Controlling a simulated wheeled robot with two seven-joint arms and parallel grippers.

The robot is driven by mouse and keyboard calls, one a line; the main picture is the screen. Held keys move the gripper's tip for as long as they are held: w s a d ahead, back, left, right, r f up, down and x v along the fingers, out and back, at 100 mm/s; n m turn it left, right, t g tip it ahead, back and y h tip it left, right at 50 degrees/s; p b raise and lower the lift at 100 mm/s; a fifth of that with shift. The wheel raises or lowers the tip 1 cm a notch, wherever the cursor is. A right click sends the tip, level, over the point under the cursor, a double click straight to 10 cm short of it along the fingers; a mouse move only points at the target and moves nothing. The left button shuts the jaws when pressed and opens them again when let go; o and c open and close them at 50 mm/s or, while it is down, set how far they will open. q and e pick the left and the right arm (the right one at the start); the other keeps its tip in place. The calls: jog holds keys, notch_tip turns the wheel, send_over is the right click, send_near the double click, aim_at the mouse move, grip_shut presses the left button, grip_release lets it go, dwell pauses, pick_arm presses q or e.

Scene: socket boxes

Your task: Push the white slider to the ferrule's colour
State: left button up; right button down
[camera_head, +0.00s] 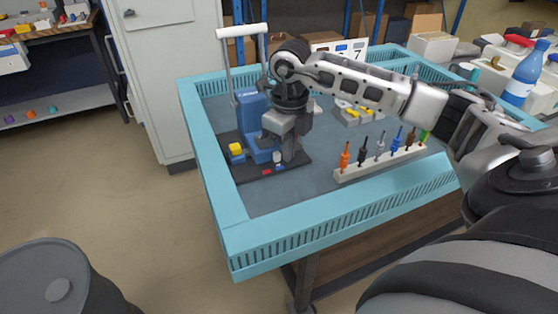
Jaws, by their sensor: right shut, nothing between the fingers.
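A blue press-like tool (248,112) with a raised white handle (242,31) stands on a black base (243,170) at the left of the blue-rimmed table. Small red and pink patches (267,172) show on the front of the base; I cannot make out the white slider or the ferrule. My right gripper (290,158) points down, shut and empty, over the right part of the base. It hides part of the base, and I cannot tell whether it touches. My left gripper is not in view.
A pale rack (377,165) with several coloured pen-like pieces stands right of the tool. Grey bins (352,113) with yellow pieces and a sign with a 7 (348,52) are behind. The raised blue rim (340,222) edges the table. The mat's front left is clear.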

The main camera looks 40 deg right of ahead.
aim_at(277, 166)
jog(key=shift+f+b, duration=0.3)
jog(key=shift+f, duration=0.25)
jog(key=shift+w+a+f+p, duration=0.1)
jog(key=shift+w+a+p, duration=0.05)
jog(key=shift+a, duration=0.55)
jog(key=shift+w+a+f+p, duration=0.1)
jog(key=shift+w+a+p, duration=0.05)
jog(key=shift+a, duration=0.55)
jog(key=shift+s+d, duration=0.15)
jog(key=shift+d, duration=0.35)
jog(key=shift+r, duration=0.15)
notch_tip(277, 166, up, 7)
jog(key=p, duration=0.5)
jog(key=shift+r, duration=0.15)
